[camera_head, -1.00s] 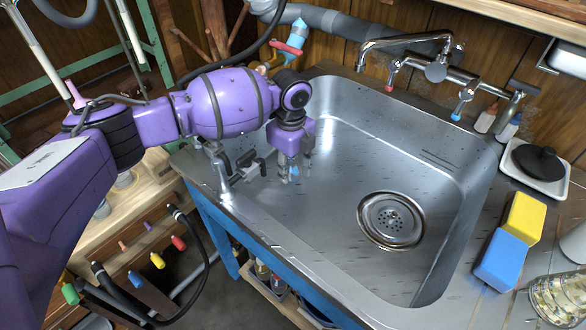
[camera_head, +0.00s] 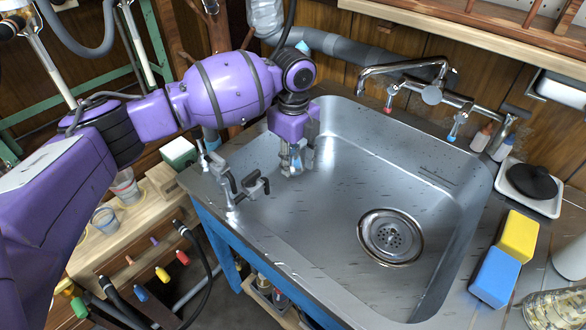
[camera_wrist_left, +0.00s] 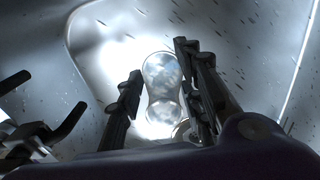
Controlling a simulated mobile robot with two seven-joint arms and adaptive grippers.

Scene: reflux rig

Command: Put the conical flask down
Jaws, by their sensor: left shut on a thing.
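The conical flask (camera_wrist_left: 163,82) is clear glass and shows in the left wrist view between the two dark fingers of my left gripper (camera_wrist_left: 160,98). In the head view my left gripper (camera_head: 293,158) points down over the left part of the steel sink (camera_head: 340,205). It is shut on the flask. In the head view the flask is small and mostly lost against the fingers and shiny steel. I cannot tell whether its base touches the sink. My right gripper is in neither view.
A drain (camera_head: 390,237) lies in the sink floor, which is otherwise clear. A mixer tap (camera_head: 432,95) is behind. A yellow and blue sponge pair (camera_head: 495,272) lies at right.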

